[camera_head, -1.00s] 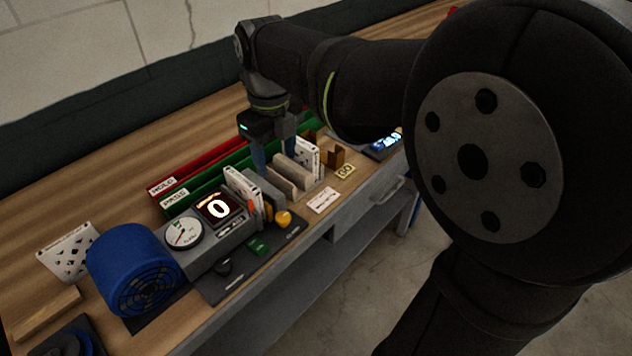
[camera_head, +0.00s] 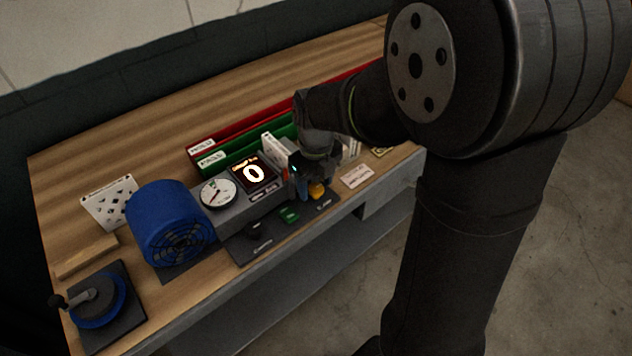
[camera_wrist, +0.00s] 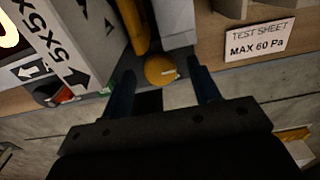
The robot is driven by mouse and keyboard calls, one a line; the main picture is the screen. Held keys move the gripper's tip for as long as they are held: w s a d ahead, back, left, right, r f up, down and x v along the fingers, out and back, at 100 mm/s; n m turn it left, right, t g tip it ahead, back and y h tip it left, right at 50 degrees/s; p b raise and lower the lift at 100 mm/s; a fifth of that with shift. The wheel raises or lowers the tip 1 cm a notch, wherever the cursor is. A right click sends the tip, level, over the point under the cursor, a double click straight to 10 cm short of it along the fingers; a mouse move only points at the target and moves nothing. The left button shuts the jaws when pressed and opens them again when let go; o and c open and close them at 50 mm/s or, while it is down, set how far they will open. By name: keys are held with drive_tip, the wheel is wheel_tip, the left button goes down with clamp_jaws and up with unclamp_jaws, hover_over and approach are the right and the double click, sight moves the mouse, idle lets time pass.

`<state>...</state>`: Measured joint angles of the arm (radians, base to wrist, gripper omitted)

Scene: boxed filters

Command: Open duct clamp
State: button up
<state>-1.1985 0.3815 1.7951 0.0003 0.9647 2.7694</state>
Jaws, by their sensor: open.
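The duct clamp's yellow-orange round knob (camera_wrist: 161,71) lies ahead of and between the two fingers of my gripper (camera_wrist: 163,88) in the wrist view. A yellow bar (camera_wrist: 137,28) stands beyond it. My gripper is open, with nothing between its fingers. In the head view the yellow knob (camera_head: 317,190) shows at the front of the grey unit, and my gripper (camera_head: 303,186) is just over and beside it, its fingers partly hidden. A boxed filter with arrows (camera_wrist: 45,40) stands left of the knob in the wrist view.
A display reading 0 (camera_head: 253,173), a gauge (camera_head: 218,192) and a blue fan (camera_head: 170,222) stand to the left. Red (camera_head: 228,128) and green (camera_head: 232,150) bins lie behind. A test sheet card reading MAX 60 Pa (camera_wrist: 258,38) lies right. The bench's back left is clear.

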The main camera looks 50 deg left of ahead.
drive_tip(key=shift+f, duration=0.15)
drive_tip(key=c, duration=1)
drive_tip(key=shift+n, duration=0.4)
drive_tip(key=n, duration=0.2)
drive_tip(key=shift+n, duration=2.2)
drive_tip(key=o, duration=1)
